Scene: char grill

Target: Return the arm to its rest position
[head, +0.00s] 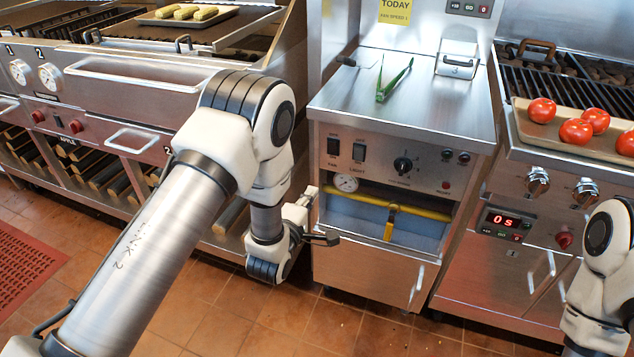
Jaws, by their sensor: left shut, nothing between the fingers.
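My left arm (150,255) comes in from the lower left, bends at the elbow and hangs down in front of the counter. My left gripper (328,238) is small in the picture, beside the left front edge of the middle cabinet. It is shut and nothing shows in it. Part of my right arm (598,265) shows at the right edge; its gripper is out of view.
The middle steel cabinet (420,110) carries green tongs (393,80). A yellow pipe with a valve (390,208) runs through its open front. Corn cobs (195,12) lie on the left grill, tomatoes (576,131) on a right tray. Tiled floor (300,320) is open below.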

